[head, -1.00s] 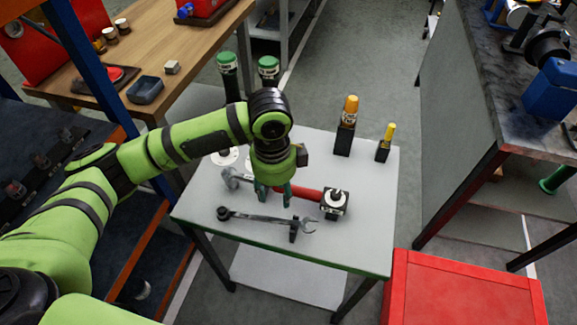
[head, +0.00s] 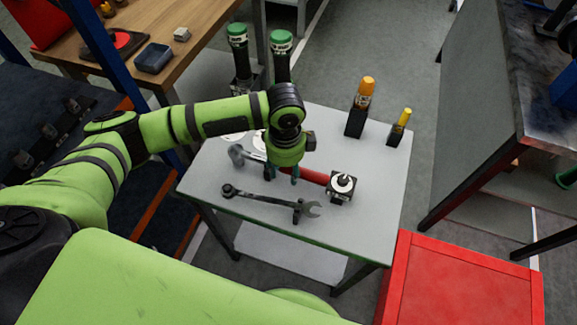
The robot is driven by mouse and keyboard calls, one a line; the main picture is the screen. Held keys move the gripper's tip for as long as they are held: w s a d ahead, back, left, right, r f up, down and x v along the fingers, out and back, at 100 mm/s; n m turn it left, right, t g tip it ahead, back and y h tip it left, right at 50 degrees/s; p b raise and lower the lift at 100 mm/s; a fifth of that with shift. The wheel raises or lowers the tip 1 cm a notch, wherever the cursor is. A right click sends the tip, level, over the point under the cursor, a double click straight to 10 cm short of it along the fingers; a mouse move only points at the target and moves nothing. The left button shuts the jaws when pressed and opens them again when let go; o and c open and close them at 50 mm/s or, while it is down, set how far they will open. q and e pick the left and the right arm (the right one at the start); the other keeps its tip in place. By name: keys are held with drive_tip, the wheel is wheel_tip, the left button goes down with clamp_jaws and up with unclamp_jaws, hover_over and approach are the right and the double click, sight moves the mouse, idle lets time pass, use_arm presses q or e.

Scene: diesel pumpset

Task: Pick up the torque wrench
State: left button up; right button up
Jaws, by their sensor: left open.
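My left gripper (head: 281,176) points down over the grey-topped table (head: 215,177), with its fingers open. It hangs over a tool with a red handle (head: 313,176) and a grey metal head (head: 239,155); the gripper hides the tool's middle. I cannot tell whether the fingers touch it or stand above it. In front lies a dark grey wrench (head: 262,198) with a round end at left and an open jaw at right. Which of the two is the torque wrench is not clear. My right gripper is out of view.
A black block with a pale round top (head: 341,187) stands at the handle's right end. An orange-topped tool (head: 359,108) and a yellow-handled one (head: 400,127) stand upright at the back right. A red cabinet (head: 462,285) is at the front right.

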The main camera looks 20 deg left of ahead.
sight(289, 170)
use_arm(q)
clamp_jaws()
drive_tip(key=shift+r, duration=0.15)
drive_tip(key=shift+w+r, duration=0.1)
drive_tip(key=shift+r, duration=0.45)
drive_tip(key=r, duration=0.2)
drive_tip(key=d+r, duration=0.1)
drive_tip(key=shift+s+r+b, duration=0.2)
drive_tip(key=shift+s+b, duration=0.1)
drive_tip(key=shift+b, duration=0.1)
drive_tip(key=s+d+r, duration=0.4)
drive_tip(key=d, duration=0.1)
drive_tip(key=s+d+r, duration=0.2)
drive_tip(key=d, duration=0.1)
drive_tip(key=shift+s+d+r+b, duration=0.15)
drive_tip(key=shift+s+r+b, duration=0.05)
drive_tip(key=shift+s+b, duration=0.15)
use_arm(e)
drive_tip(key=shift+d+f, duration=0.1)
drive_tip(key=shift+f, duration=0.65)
